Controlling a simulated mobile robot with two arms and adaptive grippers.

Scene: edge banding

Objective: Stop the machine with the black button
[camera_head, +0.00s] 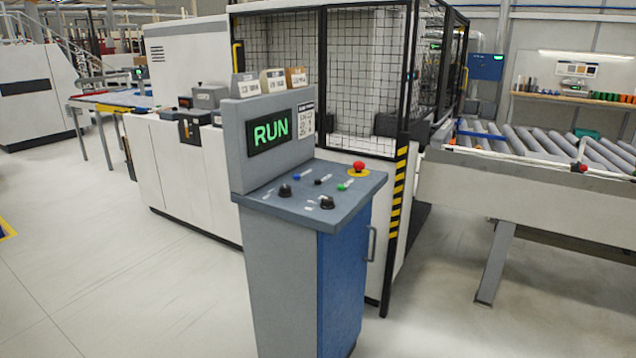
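A control console (276,280) stands upright in the middle of the camera_head view. Its screen (269,132) reads "RUN" in green letters. On the sloped panel, a small black button (318,182) sits between a blue button (297,177) and a green button (342,187). Two larger black knobs are nearer the front edge, a left knob (285,190) and a right knob (327,202). A red mushroom button (359,167) on a yellow base is at the back right of the panel. Neither of my grippers is in view.
A mesh-fenced machine (362,70) stands behind the console, with a yellow-black striped post (397,190) close to its right. A roller conveyor (540,145) is at the right. The floor (120,270) at front left is clear.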

